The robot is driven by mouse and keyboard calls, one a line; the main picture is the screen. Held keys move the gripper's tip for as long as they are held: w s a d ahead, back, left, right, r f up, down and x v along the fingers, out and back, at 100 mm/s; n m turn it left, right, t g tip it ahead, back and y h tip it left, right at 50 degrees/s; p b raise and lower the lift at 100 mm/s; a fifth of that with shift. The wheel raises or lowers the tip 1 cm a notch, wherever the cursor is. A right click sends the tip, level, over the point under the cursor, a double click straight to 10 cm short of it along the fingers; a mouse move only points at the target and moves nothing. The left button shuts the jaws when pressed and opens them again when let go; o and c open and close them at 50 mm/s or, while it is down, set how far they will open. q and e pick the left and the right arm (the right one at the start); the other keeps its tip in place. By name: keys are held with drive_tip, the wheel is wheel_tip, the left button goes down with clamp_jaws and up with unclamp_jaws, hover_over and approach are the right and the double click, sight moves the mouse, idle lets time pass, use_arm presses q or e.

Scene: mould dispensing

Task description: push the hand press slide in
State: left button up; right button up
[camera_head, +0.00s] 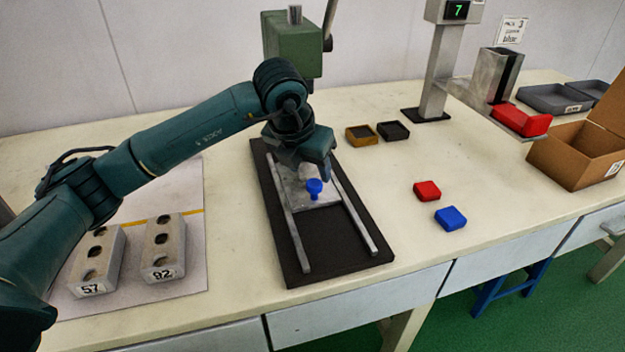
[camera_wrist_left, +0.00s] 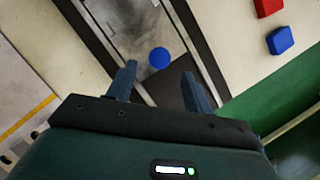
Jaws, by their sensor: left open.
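The hand press has a green head (camera_head: 292,48) and a dark base (camera_head: 330,262) with two metal rails. Its slide (camera_head: 322,206) is a grey metal plate between the rails with a blue knob (camera_head: 314,187) near its front edge. Bare dark base shows in front of the plate. My left gripper (camera_head: 312,165) is above the slide, behind the knob in the head view, and hides the plate's rear part. In the left wrist view the gripper (camera_wrist_left: 158,78) is open, with the knob (camera_wrist_left: 159,57) just beyond the gap between its fingers. Contact cannot be told.
Two grey moulds (camera_head: 98,262) (camera_head: 163,248) stand on a light sheet at the left. A red block (camera_head: 427,191) and a blue block (camera_head: 451,218) lie right of the press. A cardboard box (camera_head: 572,158) stands far right.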

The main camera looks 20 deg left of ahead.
sight(314, 182)
use_arm(q)
drive_tip(key=x, duration=0.5)
clamp_jaws()
idle(0.5)
